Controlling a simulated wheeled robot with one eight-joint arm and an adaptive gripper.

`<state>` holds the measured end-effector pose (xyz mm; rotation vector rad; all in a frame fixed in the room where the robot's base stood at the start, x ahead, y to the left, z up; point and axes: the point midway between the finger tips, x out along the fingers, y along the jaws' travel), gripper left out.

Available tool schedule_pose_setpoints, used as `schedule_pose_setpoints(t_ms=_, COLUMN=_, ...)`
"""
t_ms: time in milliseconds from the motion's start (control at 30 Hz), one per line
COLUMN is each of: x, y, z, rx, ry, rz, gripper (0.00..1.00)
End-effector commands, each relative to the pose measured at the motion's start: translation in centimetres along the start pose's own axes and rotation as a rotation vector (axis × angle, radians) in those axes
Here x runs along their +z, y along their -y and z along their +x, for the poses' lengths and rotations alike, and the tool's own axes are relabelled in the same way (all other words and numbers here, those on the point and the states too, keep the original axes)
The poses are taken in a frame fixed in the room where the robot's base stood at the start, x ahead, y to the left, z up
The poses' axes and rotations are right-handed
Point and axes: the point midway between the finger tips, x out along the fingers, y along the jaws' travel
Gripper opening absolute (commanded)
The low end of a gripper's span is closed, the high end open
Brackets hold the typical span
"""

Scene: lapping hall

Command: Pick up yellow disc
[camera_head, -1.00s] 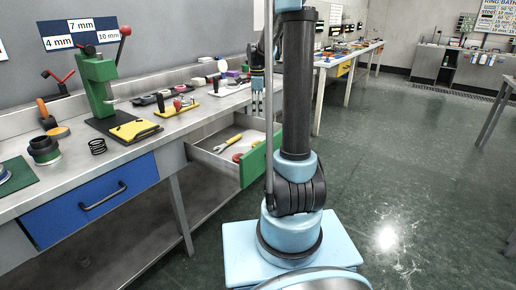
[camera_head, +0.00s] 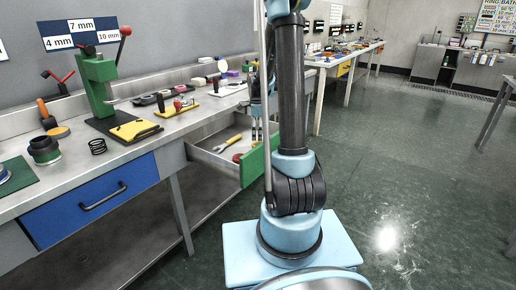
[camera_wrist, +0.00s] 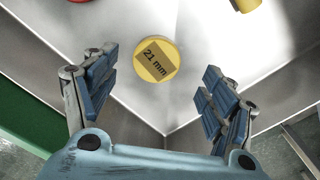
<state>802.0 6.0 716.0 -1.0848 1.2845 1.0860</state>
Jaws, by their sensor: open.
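In the wrist view a yellow disc (camera_wrist: 156,61) with a brown "21 mm" label lies flat on the pale floor of an open drawer. My gripper (camera_wrist: 158,95) is open above the drawer, with its blue-padded fingers wide apart. The disc shows between and beyond the fingertips, and neither finger appears to touch it. In the head view my gripper (camera_head: 256,130) hangs over the open drawer (camera_head: 207,160), partly hidden by my arm. I cannot make out the yellow disc in the head view.
The drawer's green front (camera_head: 253,163) stands pulled out from the workbench. A yellow-handled tool (camera_head: 228,143) and a red object (camera_head: 237,157) lie in the drawer. The red object shows at the wrist view's top left. Drawer walls meet in a corner near the disc. A blue drawer (camera_head: 90,200) is shut.

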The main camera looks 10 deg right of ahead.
Motion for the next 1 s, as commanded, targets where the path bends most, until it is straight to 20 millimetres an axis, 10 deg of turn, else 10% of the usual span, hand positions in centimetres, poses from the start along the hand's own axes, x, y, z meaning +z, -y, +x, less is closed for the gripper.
schedule_pose_setpoints(t_ms=800, x=-0.1, y=-0.3, z=5.2, rx=0.000, ry=0.000, rz=0.000, gripper=0.77)
schedule_pose_setpoints(t_ms=1000, x=-0.1, y=-0.3, z=5.2, rx=0.000, ry=0.000, rz=0.000, gripper=0.32)
